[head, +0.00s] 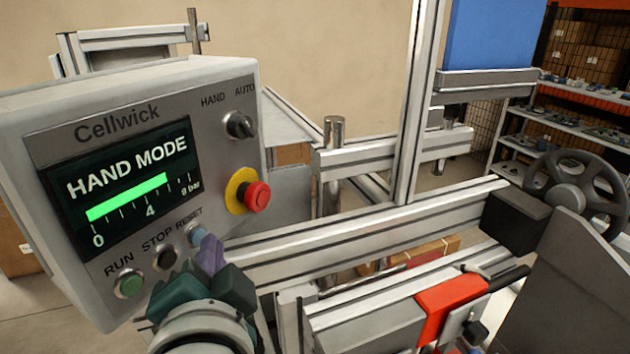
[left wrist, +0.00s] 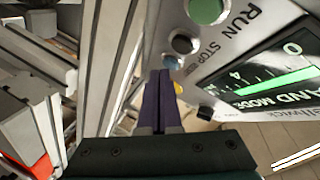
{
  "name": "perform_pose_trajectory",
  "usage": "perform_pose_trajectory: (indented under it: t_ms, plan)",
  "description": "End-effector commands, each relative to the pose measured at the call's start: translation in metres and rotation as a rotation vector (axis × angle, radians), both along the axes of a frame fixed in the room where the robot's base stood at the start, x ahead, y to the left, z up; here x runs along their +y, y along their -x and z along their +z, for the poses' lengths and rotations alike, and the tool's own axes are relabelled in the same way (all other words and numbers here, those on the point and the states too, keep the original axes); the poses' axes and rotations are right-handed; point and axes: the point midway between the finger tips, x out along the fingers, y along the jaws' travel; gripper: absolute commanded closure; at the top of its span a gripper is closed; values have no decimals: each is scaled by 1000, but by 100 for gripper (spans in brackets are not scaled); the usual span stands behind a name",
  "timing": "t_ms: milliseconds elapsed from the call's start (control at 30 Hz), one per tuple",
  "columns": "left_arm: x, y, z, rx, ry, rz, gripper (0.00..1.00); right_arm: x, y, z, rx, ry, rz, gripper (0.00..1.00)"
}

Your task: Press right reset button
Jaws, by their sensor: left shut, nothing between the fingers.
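The blue RESET button (head: 195,235) is the rightmost of three buttons along the bottom of the grey control panel (head: 222,160). It also shows in the left wrist view (left wrist: 172,62), just beyond the fingertips. My left gripper (head: 208,243) is shut and empty, with its purple fingers together. Its tips are at the button's lower right in the head view, very close to it. I cannot tell whether they touch it. The tips also show in the left wrist view (left wrist: 159,74). My right gripper is not in view.
The black STOP button (head: 165,257) and green RUN button (head: 130,284) sit left of RESET. A red emergency stop (head: 256,196) on a yellow base and a HAND/AUTO knob (head: 240,125) are above. The screen (head: 125,185) reads HAND MODE. Aluminium rails (head: 350,240) run close on the right.

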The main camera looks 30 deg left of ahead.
Motion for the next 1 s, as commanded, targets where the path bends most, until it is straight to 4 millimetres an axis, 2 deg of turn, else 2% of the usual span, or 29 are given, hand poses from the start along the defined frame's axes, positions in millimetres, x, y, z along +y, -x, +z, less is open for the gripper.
perform_pose_trajectory:
  t_ms: [133, 500, 1000]
  plan:
    - [-8, 0, 0, -1, 1, 0, 100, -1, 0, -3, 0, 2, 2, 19]
    - [-11, 0, 0, -2, 3, -1, 100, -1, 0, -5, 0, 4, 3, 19]
    - [-56, 2, -1, -2, 2, 1, 100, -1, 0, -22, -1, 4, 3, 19]
